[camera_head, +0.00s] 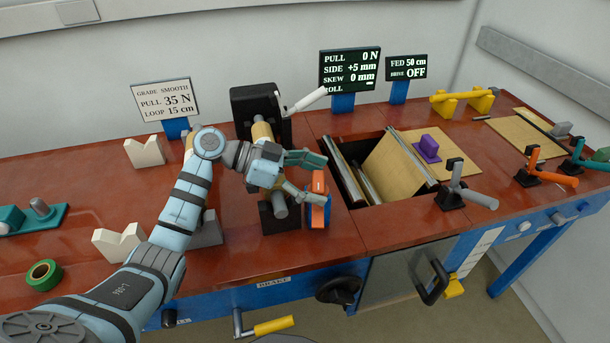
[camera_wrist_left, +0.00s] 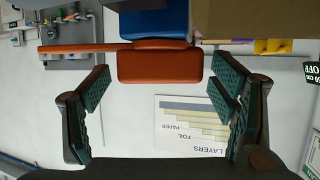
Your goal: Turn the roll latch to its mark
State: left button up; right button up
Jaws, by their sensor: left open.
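An orange handle (camera_head: 319,184) with a blue body (camera_head: 317,216), likely the roll latch, stands at the front of the black roll stand. My left gripper (camera_head: 309,176) is open just left of it, fingers pointing towards it. In the left wrist view the orange block (camera_wrist_left: 160,67) lies between the two green fingertips, with visible gaps on both sides and no contact. A long orange bar (camera_wrist_left: 85,47) and a blue block (camera_wrist_left: 155,22) adjoin it. I cannot make out the latch's mark. My right gripper is not in view.
The black stand (camera_head: 256,103) with a white lever (camera_head: 305,99) rises behind my gripper. An open bay with a tan panel (camera_head: 392,172) lies to the right. Grey lever (camera_head: 470,195) and purple block (camera_head: 428,148) are farther right. Pale V-blocks (camera_head: 145,152) stand left.

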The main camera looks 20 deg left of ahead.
pick_arm(q)
jog(key=v, duration=1.1)
jog(key=shift+a, duration=0.25)
